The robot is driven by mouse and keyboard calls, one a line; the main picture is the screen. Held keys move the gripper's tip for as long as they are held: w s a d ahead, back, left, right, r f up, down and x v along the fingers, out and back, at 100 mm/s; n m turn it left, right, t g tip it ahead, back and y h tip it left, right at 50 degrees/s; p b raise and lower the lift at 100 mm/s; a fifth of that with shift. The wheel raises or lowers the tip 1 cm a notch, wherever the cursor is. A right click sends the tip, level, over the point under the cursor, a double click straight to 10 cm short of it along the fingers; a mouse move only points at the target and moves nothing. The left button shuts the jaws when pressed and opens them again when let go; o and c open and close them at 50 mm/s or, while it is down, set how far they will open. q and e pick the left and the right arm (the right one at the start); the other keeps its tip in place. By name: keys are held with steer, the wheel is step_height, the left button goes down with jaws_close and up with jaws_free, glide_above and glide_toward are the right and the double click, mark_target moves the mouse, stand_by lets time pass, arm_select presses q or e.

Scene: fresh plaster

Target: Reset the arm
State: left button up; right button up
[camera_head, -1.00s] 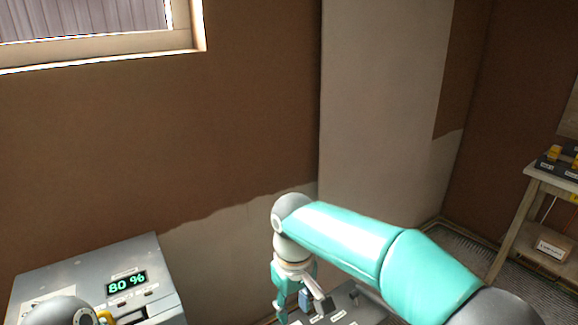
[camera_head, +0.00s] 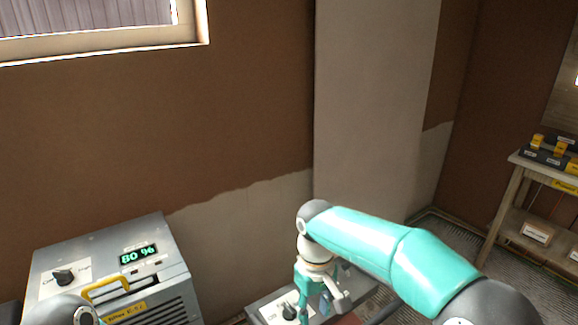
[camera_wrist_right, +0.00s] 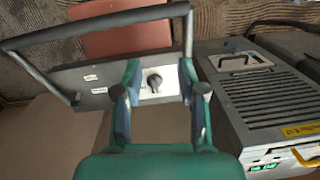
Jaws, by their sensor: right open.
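My right arm, turquoise with grey joints, reaches in from the lower right in the head view. Its right gripper (camera_head: 322,303) points down and is open, over a low grey box (camera_head: 257,306) with a white panel and a dark knob (camera_head: 289,312). In the right wrist view the open fingers (camera_wrist_right: 160,92) stand on either side of the knob (camera_wrist_right: 154,81), with nothing seen held between them. Whether they touch the box cannot be told. A grey rounded part of my left arm shows at the lower left; my left gripper is not in view.
A grey machine (camera_head: 178,262) with an "80 %" display (camera_head: 138,254), a knob and a yellow handle (camera_head: 106,288) stands at the left. A wooden shelf (camera_head: 514,190) stands at the right. A part-plastered brown wall (camera_head: 250,100) with a window closes the back.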

steer(key=s+d+f+m+g+y+b, duration=0.1)
steer(key=s+d+f, duration=0.25)
steer(key=f, duration=0.35)
steer(key=s+d+f+m+g, duration=0.1)
steer(key=s+d+f+g, duration=0.1)
steer(key=s+f, duration=0.35)
steer(key=s+d+f+m+g+y+b, duration=0.1)
steer(key=s+d+f, duration=0.2)
steer(key=f, duration=0.5)
steer(key=s+a+f+m+t+y, duration=0.1)
steer(key=s+f+m+t, duration=0.3)
steer(key=s+f, duration=0.6)
steer(key=shift+s+a+f+m+t+y+b, duration=0.15)
steer(key=shift+a+f+m+t+y+b, duration=0.15)
steer(key=shift+f+t+y, duration=0.3)
steer(key=shift+r, duration=0.1)
